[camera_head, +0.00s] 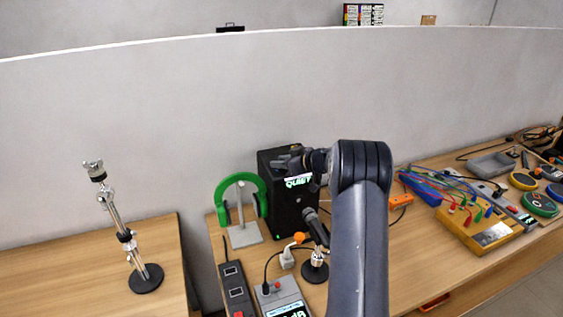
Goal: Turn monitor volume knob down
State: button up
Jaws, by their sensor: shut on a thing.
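A black monitor speaker (284,222) stands upright against the grey partition, behind the desk objects. A lit label (299,183) on its upper front reads "QUIET" in green. My gripper (281,164) is at the top of the speaker, reaching in from the right. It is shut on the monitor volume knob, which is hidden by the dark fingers. My arm covers the speaker's right side.
Green headphones (222,203) hang on a stand left of the speaker. A small microphone (315,264) and a grey meter (280,294) stand in front. A chrome stand (124,236) is on the left desk. Cables and a yellow box (484,232) crowd the right.

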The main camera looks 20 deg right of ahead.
jog(key=n+g+y, duration=0.4)
jog(key=n, duration=0.1)
jog(key=shift+w+r+n+g, duration=0.1)
jog(key=shift+r+n+g, duration=0.1)
jog(key=shift+n+g, duration=0.1)
jog(key=shift+n+g+y, duration=0.4)
dwell(0.3)
jog(key=o, duration=1)
jog(key=shift+f, duration=0.1)
jog(key=shift+c, duration=0.2)
jog(key=shift+s+d, duration=0.25)
jog(key=shift+d, duration=0.1)
jog(key=b+v, duration=0.1)
jog(key=v, duration=0.9)
